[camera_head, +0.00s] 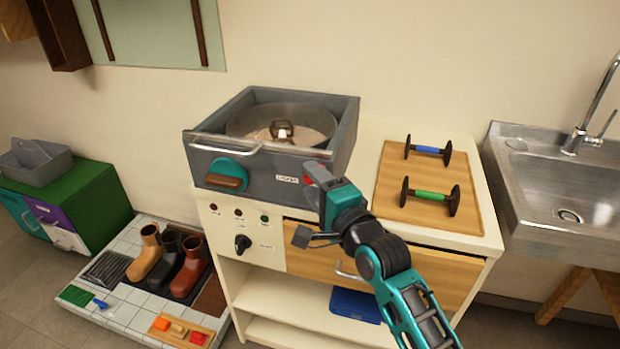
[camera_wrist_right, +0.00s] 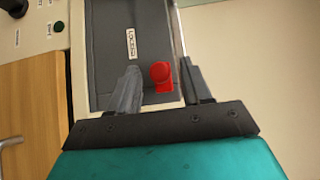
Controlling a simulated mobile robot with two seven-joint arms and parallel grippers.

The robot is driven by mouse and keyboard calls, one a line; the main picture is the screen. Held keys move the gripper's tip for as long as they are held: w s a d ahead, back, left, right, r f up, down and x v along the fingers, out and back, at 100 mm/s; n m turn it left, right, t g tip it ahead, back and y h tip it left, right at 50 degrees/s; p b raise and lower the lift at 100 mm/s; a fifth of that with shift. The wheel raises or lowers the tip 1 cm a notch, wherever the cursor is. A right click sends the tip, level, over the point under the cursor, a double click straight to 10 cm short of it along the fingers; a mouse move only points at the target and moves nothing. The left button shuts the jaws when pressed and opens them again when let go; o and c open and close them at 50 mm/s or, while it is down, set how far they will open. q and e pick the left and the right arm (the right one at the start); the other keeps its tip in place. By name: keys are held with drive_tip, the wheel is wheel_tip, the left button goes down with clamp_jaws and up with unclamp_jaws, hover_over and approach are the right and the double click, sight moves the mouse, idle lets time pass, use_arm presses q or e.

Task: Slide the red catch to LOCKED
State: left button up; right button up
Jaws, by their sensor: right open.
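In the head view only a bit of the red catch (camera_head: 308,181) shows beside my gripper. A white label (camera_wrist_right: 131,44) that appears to read LOCKED is on the same face, near the catch; in the head view the label (camera_head: 287,179) is left of it. My right gripper (camera_head: 318,182) is at the front right corner of the unit. In the wrist view its open fingers (camera_wrist_right: 160,66) stand on either side of the catch, with gaps visible.
A wooden board (camera_head: 385,200) with two dumbbell-like handles lies to the right. A drawer (camera_head: 430,271) is below, and a sink (camera_head: 560,190) stands far right.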

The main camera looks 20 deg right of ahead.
drive_tip(key=shift+w+a, duration=0.2)
drive_tip(key=shift+w, duration=0.8)
drive_tip(key=shift+c, duration=0.5)
clamp_jaws()
